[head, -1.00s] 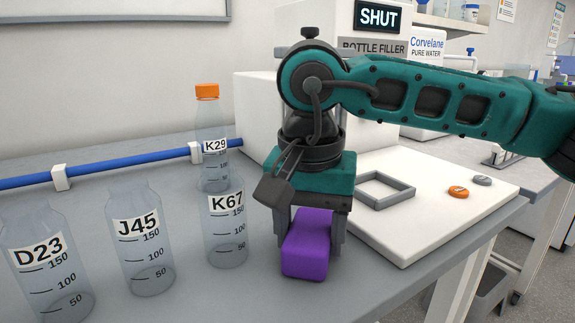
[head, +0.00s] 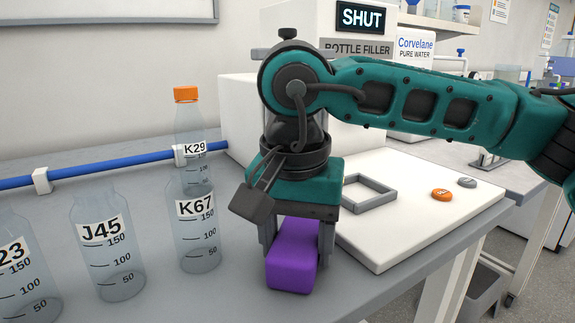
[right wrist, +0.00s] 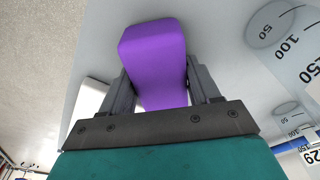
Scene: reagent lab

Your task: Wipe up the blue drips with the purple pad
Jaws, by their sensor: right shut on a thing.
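My right gripper (head: 296,245) is shut on the purple pad (head: 291,262). The pad is a small block with rounded edges, held low at or just above the grey bench top (head: 215,290); I cannot tell whether it touches. In the right wrist view, the pad (right wrist: 155,62) sits between the two grey fingers, its far end sticking out past them. No blue drips show in either view; the pad and gripper may hide some. My left gripper is not in view.
Clear bottles J45 (head: 112,265), K67 (head: 198,245) and orange-capped K29 (head: 190,125) stand left of the gripper, with another at the left edge. The bottle filler's white base (head: 400,240) holds a grey square frame (head: 369,192) and buttons. A blue pipe (head: 100,172) runs behind.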

